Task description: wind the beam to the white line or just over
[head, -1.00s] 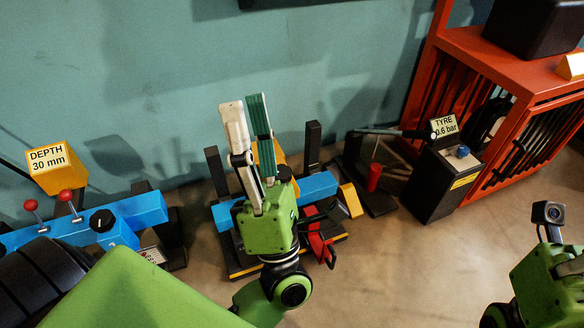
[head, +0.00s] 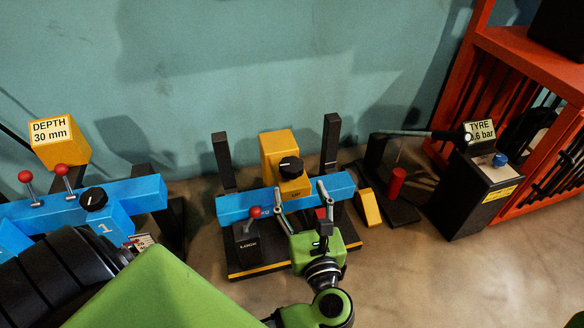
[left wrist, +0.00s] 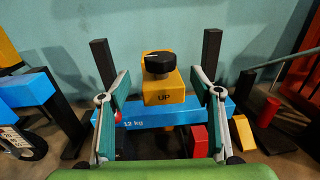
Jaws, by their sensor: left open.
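Black posts (head: 222,160) (head: 331,140) stand either side. I cannot make out a white line. My left gripper (head: 300,190) is open and empty in front of the beam. In the left wrist view its fingers (left wrist: 160,76) frame the knob, with gaps on both sides. My right gripper is out of view.
A red-knobbed lever (head: 254,212) stands on a black box marked "LOCK" left of my gripper. Another blue unit (head: 140,195) with a "DEPTH 30 mm" sign (head: 50,130) is at left. A tyre stand (head: 470,200) and orange rack (head: 535,70) are at right.

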